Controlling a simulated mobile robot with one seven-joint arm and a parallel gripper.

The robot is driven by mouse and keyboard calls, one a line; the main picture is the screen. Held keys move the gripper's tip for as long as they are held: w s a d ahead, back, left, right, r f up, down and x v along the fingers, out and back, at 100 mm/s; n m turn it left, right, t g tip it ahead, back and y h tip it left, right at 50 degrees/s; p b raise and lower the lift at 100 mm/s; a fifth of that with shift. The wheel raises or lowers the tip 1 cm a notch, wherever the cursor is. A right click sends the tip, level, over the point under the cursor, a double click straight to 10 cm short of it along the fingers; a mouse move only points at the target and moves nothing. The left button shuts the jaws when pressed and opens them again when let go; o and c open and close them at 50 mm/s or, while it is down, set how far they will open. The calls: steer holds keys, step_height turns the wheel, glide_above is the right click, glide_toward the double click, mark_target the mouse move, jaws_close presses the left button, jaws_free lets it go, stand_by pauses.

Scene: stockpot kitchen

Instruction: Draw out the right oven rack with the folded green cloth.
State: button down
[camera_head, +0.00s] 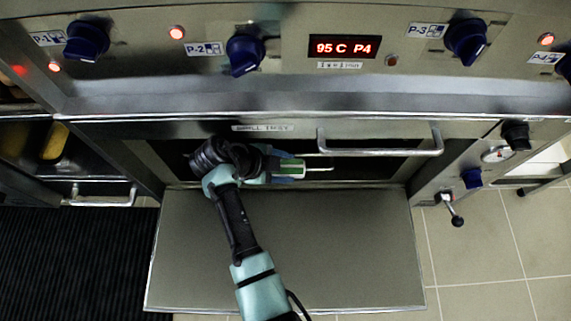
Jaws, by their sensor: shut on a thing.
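Thin pale rods (318,169), apparently the front of an oven rack, run right from the cloth. The cloth and fingers are at these rods, but I cannot tell whether the cloth wraps them. The rest of the rack is lost in the dark oven and behind my wrist. I cannot make out a second rack.
The oven door (290,250) lies folded down flat and bare under my arm. A metal bar handle (385,152) juts out right of my gripper. Blue knobs (245,55) line the panel above. A lever (453,210) sticks out at right. Tiled floor (500,250) is clear.

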steer(key=shift+w+f, duration=0.1)
steer(key=shift+f, duration=0.05)
steer(key=shift+w+f+b, duration=0.2)
steer(key=shift+f+b, duration=0.3)
steer(key=shift+b, duration=0.1)
steer(key=shift+w+f+b, duration=0.15)
steer(key=shift+f+b, duration=0.3)
steer(key=shift+b, duration=0.15)
steer(key=shift+f, duration=0.1)
steer(key=shift+w+f+b, duration=0.3)
steer(key=shift+f+b, duration=0.65)
steer(key=shift+b, duration=0.2)
steer(key=shift+s+r+p, duration=0.15)
steer(key=shift+s+p, duration=1.1)
steer(key=shift+s, duration=0.4)
